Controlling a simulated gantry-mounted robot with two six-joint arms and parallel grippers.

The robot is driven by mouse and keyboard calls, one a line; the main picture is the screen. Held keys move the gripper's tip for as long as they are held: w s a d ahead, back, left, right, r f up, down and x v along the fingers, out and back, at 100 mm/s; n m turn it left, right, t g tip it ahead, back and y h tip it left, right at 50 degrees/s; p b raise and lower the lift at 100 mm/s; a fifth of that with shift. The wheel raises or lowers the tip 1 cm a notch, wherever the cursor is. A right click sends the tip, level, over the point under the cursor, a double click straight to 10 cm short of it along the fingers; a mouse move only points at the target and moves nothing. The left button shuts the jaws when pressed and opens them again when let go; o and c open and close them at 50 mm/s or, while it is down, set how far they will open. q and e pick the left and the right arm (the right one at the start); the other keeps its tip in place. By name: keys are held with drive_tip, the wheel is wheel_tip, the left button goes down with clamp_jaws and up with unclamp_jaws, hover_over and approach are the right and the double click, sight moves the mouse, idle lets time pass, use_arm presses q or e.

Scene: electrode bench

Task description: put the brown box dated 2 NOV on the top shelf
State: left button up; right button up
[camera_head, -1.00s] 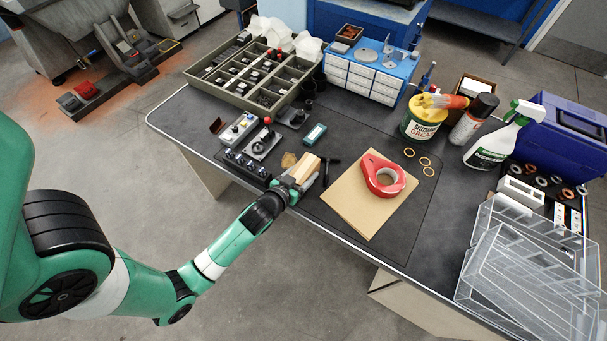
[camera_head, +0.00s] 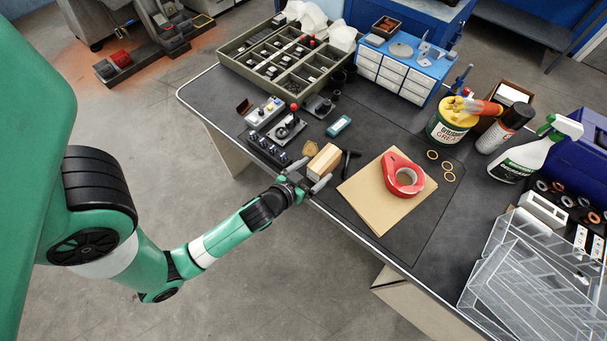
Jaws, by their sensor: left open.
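A small light-brown box (camera_head: 324,160) lies on the dark bench near its front edge; no date is readable on it. My left gripper (camera_head: 308,177) is open and empty, just in front of the box on its near left side, with its fingers pointing toward it. Whether a fingertip touches the box I cannot tell. A clear plastic tiered rack (camera_head: 527,283) stands at the bench's lower right; I cannot tell for sure that it holds the top shelf. My right gripper is out of view.
A black tool (camera_head: 350,161) lies close to the box. Control boxes (camera_head: 289,127) stand behind left. A spray bottle (camera_head: 527,155) and grease tin (camera_head: 450,121) stand behind right.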

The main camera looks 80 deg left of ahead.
use_arm(q)
drive_tip(key=v, duration=0.6)
drive_tip(key=shift+s, duration=0.2)
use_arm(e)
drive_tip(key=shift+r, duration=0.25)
use_arm(q)
drive_tip(key=shift+r, duration=0.1)
